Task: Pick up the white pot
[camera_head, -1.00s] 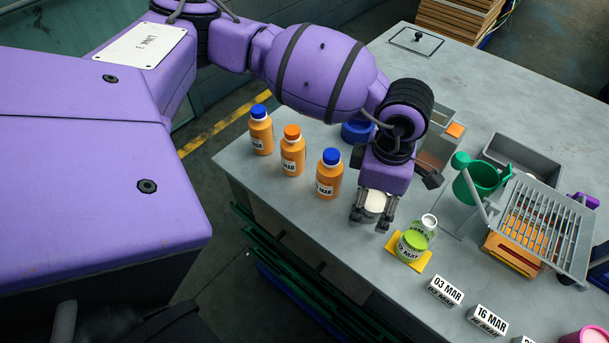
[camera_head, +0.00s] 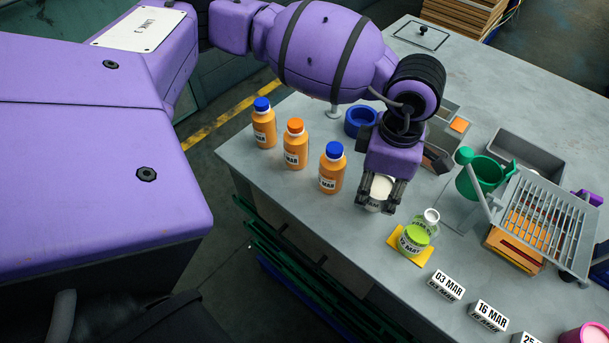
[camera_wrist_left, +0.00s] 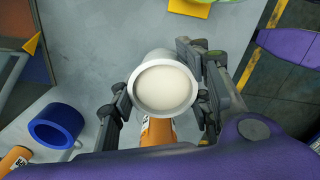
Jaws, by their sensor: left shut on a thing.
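The white pot (camera_head: 381,190) is between the fingers of my left gripper (camera_head: 379,197) on the near part of the grey table. In the left wrist view the pot (camera_wrist_left: 165,88) shows its round white top, with a finger on each side. My left gripper (camera_wrist_left: 163,105) is shut on the pot. Whether the pot's base touches the table cannot be told. My right gripper does not show.
Several orange bottles, one with a blue cap (camera_head: 333,170), stand left of the gripper. Date blocks (camera_head: 447,285), a green cup (camera_head: 480,178) and a grill rack (camera_head: 545,225) lie farther right.

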